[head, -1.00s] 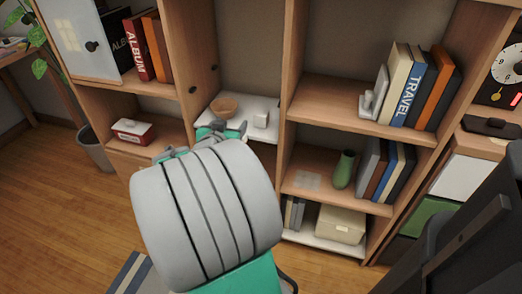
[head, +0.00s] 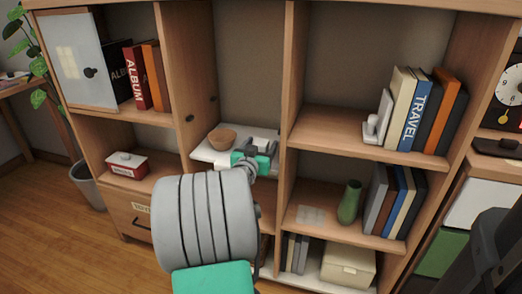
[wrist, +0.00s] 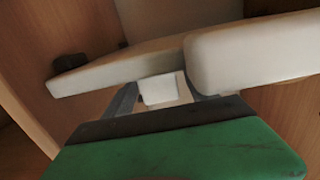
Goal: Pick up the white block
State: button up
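The white block (wrist: 159,89) shows in the wrist view as a small pale cube, framed between the two grey fingers of my gripper (wrist: 160,98). The fingers are apart, with a gap visible on the block's right; I see no clear contact. In the head view my gripper (head: 255,152), teal and grey, is at the white shelf (head: 203,155), right of the brown bowl (head: 222,138). The block is mostly hidden behind the gripper there.
A wooden upright (head: 287,110) stands just right of my gripper, and another (head: 185,80) left of the bowl. Right compartments hold books (head: 410,115) and a green vase (head: 349,202). Large pale slabs (wrist: 250,52) cross the wrist view close by.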

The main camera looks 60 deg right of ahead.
grip_shut()
dwell(0.5)
jog(key=shift+r, duration=0.1)
